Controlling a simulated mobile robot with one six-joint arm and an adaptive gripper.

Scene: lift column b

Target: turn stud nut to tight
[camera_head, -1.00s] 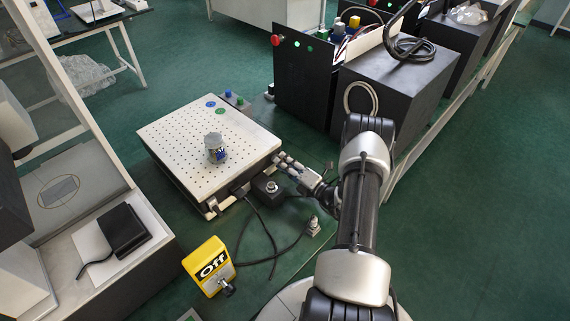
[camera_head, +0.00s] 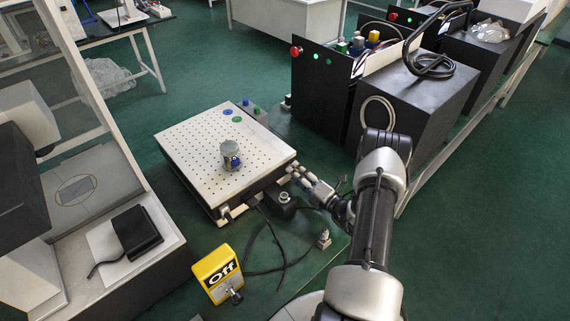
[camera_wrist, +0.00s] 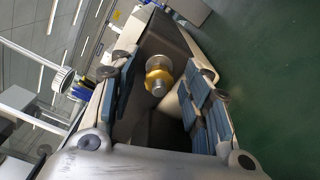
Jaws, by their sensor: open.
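The stud nut (camera_wrist: 158,76) shows in the wrist view as a gold, round piece with a silver stud end, in front of a dark surface. My gripper (camera_wrist: 164,88) is open, with blue-padded fingers on the left and right of the nut; a gap shows on both sides of it. I cannot tell how deep the nut sits between the fingers. In the head view my gripper (camera_head: 308,180) is low beside the right edge of the white perforated platform (camera_head: 195,150). The gold nut cannot be made out there.
A black box with a silver knob (camera_head: 284,198) sits close to my gripper. A small grey fitting (camera_head: 323,239), dark cables (camera_head: 268,270) and a yellow "Off" box (camera_head: 216,272) lie nearer. A grey cylinder (camera_head: 231,154) stands on the platform. Black cabinets (camera_head: 415,110) stand behind.

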